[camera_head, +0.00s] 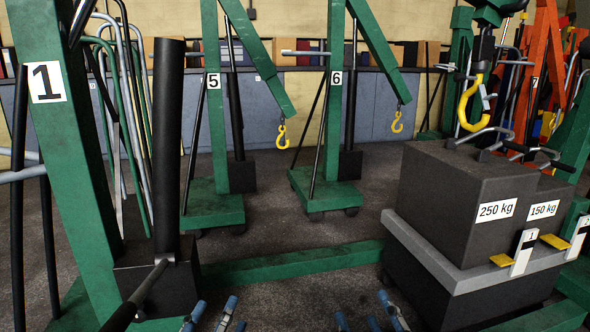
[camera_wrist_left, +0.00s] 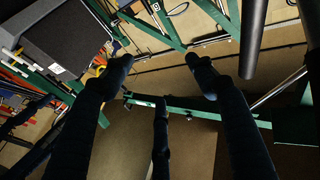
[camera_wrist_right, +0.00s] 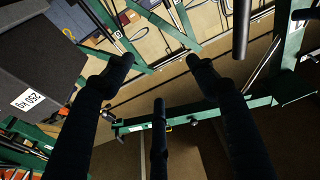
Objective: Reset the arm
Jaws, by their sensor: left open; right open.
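The green crane marked 1 (camera_head: 80,180) stands at the left in the head view. Its upright black cylinder (camera_head: 168,130) rises from a black block, with a grey-and-black lever (camera_head: 142,292) slanting toward the lower left. Its boom is not clearly visible. A yellow hook (camera_head: 473,100) hangs at the upper right, over the dark 250 kg block (camera_head: 455,195); I cannot tell whether it is attached. My left gripper (camera_head: 213,313) and right gripper (camera_head: 370,312) show only fingertips at the bottom edge. Both are open, empty and apart from the lever. Their spread fingers fill both wrist views.
Cranes marked 5 (camera_head: 214,120) and 6 (camera_head: 336,120) stand behind, with yellow hooks hanging. A low green beam (camera_head: 295,263) crosses the floor ahead of my grippers. A 150 kg block (camera_head: 548,200) sits beside the 250 kg block. Floor between the cranes is clear.

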